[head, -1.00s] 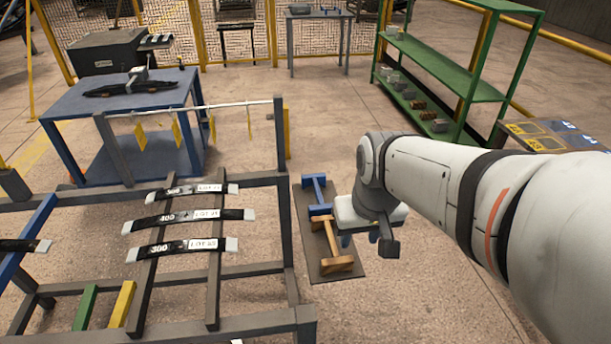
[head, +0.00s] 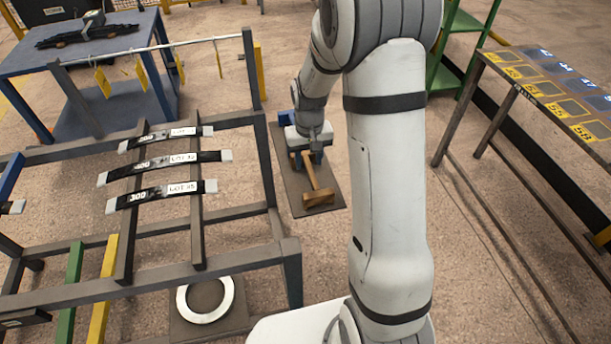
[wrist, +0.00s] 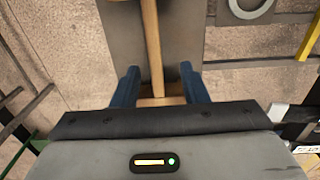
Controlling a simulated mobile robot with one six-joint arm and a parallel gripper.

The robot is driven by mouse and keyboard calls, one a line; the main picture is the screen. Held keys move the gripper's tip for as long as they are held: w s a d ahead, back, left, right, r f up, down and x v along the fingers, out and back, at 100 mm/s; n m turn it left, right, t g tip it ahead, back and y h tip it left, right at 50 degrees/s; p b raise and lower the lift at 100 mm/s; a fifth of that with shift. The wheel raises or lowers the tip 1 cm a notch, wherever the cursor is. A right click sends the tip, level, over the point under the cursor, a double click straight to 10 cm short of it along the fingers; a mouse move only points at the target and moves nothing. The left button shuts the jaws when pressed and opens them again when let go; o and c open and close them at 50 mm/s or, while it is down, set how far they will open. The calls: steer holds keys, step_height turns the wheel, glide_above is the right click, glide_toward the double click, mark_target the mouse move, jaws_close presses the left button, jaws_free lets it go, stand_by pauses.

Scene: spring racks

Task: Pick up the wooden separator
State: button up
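The wooden separator (head: 318,187) lies on a dark grey mat (head: 296,205) on the floor. Its long bar and near crosspiece show in the head view; its far end is hidden by my gripper (head: 308,157). In the wrist view my gripper (wrist: 158,72) is open, with its two blue fingers apart on either side of the wooden bar (wrist: 152,45). Gaps show between the bar and the fingers. A crosspiece of the separator shows partly between the fingers. I cannot tell how far the fingertips are above the mat.
A blue separator (head: 294,118) is mostly hidden behind my gripper. A grey rack (head: 262,170) with several labelled springs stands close on the left. A white ring (head: 228,300) lies near its front. A table with numbered spots (head: 490,65) stands right, with open floor between.

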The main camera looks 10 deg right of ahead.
mark_target(311, 171)
steer(key=f, duration=0.4)
steer(key=shift+s+d+f, duration=0.35)
steer(key=shift+f, duration=0.45)
jaws_close()
